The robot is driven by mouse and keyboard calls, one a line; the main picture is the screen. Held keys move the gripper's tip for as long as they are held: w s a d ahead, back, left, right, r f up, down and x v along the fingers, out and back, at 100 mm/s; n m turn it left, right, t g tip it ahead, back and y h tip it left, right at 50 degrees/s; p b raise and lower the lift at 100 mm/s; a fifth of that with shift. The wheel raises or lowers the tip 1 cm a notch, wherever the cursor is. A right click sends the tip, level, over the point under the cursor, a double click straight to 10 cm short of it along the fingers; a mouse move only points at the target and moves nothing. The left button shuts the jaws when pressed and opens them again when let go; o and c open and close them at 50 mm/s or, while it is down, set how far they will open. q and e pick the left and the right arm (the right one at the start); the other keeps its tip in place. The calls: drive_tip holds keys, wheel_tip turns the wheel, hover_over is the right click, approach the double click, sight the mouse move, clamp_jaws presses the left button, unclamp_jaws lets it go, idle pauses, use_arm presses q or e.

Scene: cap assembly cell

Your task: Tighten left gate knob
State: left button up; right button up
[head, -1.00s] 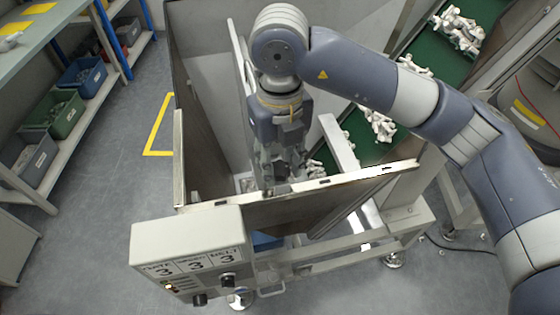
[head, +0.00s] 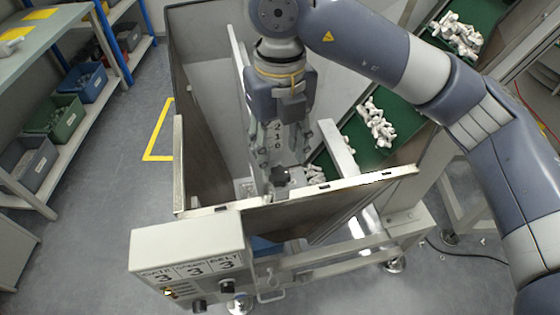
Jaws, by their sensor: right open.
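A dark knob (head: 281,176) stands at the front wall of the bin, near the middle of its top edge. My right gripper (head: 285,160) reaches down from above, its fingers spread and empty, just above and behind the knob in the head view. I cannot tell whether a finger touches the knob. My left gripper does not show.
A control box (head: 190,240) with dark dials stands at the front left of the bin (head: 215,208). A green conveyor (head: 400,150) with pale parts (head: 376,125) runs behind on the right. Shelves with bins (head: 68,118) stand left; the floor between is clear.

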sight(280, 174)
wheel_tip(280, 174, up, 7)
drive_tip(key=shift+f, duration=0.2)
idle(0.6)
